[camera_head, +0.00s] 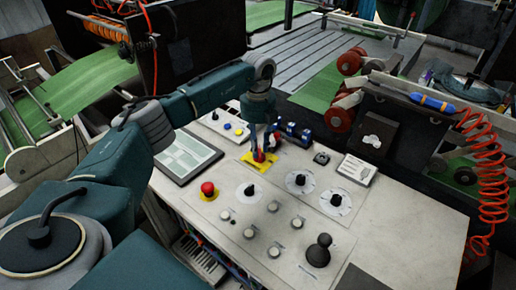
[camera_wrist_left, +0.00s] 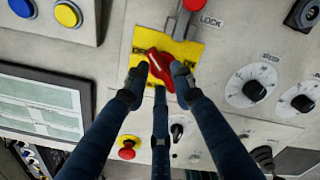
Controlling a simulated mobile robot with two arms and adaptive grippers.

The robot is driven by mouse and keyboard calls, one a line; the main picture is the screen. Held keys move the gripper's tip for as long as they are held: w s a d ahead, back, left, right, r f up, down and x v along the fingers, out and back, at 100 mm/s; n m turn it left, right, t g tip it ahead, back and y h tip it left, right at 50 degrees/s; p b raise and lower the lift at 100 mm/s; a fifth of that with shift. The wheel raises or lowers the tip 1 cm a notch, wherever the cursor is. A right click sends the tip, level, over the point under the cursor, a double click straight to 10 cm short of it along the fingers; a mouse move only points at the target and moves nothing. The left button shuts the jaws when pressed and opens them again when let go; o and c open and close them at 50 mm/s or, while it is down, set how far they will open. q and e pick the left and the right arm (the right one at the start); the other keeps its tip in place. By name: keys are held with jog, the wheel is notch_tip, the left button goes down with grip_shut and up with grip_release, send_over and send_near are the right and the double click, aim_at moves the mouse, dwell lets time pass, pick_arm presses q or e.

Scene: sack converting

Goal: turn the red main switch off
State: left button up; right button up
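The red main switch (camera_head: 259,156) is a rotary knob on a yellow plate (camera_head: 247,163) on the pale control panel. In the left wrist view the red knob (camera_wrist_left: 160,70) sits tilted on its yellow plate (camera_wrist_left: 186,49), with a red part marked LOCK above it. My left gripper (camera_head: 263,146) is down at the switch. In the left wrist view its fingers (camera_wrist_left: 160,78) stand on both sides of the knob, with a third finger below. The knob fills most of the gap, but I cannot tell whether the fingers press on it. My right gripper is not in view.
A red mushroom button (camera_head: 208,188) on yellow lies in front of the switch. Black dials (camera_head: 250,190), several pale buttons and a black joystick (camera_head: 318,251) fill the panel. Blue and yellow buttons (camera_wrist_left: 68,14) and a screen (camera_head: 188,155) are left. A coiled red hose (camera_head: 490,170) hangs right.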

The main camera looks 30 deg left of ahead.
pick_arm(q)
notch_tip(320, 180, up, 11)
dwell(0.3)
jog(key=shift+f, duration=0.15)
